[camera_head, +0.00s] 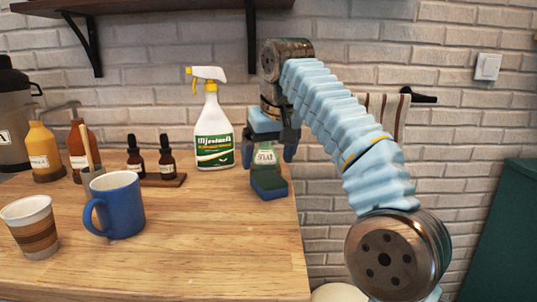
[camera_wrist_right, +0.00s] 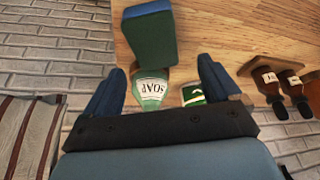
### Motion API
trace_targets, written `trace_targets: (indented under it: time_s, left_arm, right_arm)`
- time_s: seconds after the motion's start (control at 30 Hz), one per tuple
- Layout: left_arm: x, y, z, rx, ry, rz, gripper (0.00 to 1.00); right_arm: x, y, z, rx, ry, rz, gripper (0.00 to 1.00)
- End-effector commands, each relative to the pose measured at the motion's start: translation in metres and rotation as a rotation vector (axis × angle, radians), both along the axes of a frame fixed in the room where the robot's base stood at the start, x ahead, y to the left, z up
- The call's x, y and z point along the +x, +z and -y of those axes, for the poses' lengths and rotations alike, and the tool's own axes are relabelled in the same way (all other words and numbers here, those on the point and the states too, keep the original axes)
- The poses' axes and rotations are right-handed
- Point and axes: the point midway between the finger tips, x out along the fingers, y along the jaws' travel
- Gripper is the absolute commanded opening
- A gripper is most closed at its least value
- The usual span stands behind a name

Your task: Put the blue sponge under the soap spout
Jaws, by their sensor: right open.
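The sponge (camera_head: 269,186), blue with a dark green layer, rests on the wooden table near its right edge, directly in front of the soap bottle (camera_head: 265,157). In the right wrist view the sponge (camera_wrist_right: 149,38) shows at the top, beyond the fingertips and clear of them. The bottle's labelled body (camera_wrist_right: 150,92) shows between the fingers there. My right gripper (camera_head: 271,150) is open, pointing down around the upper part of the soap bottle, with nothing visibly clamped. The right wrist view shows its two fingers (camera_wrist_right: 162,66) spread apart. The soap spout is hidden behind the gripper. My left gripper is out of view.
A white spray bottle (camera_head: 213,135) stands just left of my right gripper. Two dark dropper bottles (camera_head: 151,160) are farther left. A blue mug (camera_head: 121,205) and a paper cup (camera_head: 31,228) stand at the front left. The table's front middle is clear.

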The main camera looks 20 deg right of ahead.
Motion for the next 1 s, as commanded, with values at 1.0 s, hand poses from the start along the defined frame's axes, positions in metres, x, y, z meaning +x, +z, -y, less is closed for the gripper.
trace_targets:
  time_s: [1.0]
  left_arm:
    - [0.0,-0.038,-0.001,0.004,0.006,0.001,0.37]
  right_arm:
    - [-0.123,0.038,-0.007,0.0,0.002,0.001,0.9]
